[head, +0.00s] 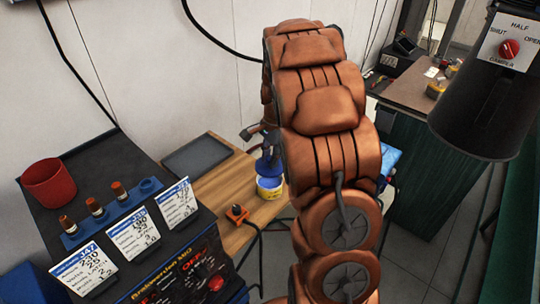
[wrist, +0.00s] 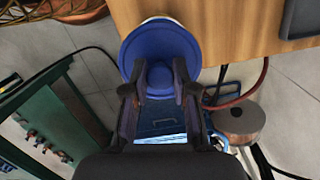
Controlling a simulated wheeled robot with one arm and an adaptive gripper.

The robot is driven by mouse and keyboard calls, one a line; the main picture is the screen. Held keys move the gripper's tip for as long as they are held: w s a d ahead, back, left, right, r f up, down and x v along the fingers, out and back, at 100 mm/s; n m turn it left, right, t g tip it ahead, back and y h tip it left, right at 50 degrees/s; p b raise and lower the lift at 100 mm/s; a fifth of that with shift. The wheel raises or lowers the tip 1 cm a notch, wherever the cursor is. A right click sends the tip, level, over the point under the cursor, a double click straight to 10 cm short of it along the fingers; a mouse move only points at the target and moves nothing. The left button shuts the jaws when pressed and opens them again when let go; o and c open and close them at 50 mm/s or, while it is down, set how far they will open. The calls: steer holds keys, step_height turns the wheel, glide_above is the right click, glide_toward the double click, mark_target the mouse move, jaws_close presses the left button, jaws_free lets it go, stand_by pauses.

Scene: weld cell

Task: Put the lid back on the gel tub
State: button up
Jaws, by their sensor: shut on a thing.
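The blue lid (wrist: 160,42) is a round disc with a raised knob, and it fills the top middle of the wrist view. My gripper (wrist: 160,84) is shut on the lid's knob, one finger on each side. In the head view the lid (head: 266,166) hangs just above the gel tub (head: 270,190), a small yellow tub with a blue band on the wooden bench. Part of the tub's pale opening shows below the lid. In the wrist view the lid hides nearly all of the tub; only a pale edge shows past its far rim.
The wooden bench (head: 220,190) holds a dark flat tray (head: 197,155) at the back and a small orange-and-black item (head: 237,213) left of the tub. A welding machine (head: 185,275) with cards and a red cup (head: 49,183) stands at left. A dark extraction hood (head: 480,115) hangs at right.

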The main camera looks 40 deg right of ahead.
mark_target(270, 170)
steer(key=shift+f+b, duration=0.65)
steer(key=shift+f, duration=1.85)
steer(key=shift+f, duration=0.2)
stand_by(0.5)
steer(key=o, duration=1)
steer(key=shift+o, duration=0.4)
steer(key=o, duration=0.4)
steer(key=shift+r, duration=0.2)
steer(key=shift+r+p, duration=0.85)
steer(key=shift+r, duration=2.5)
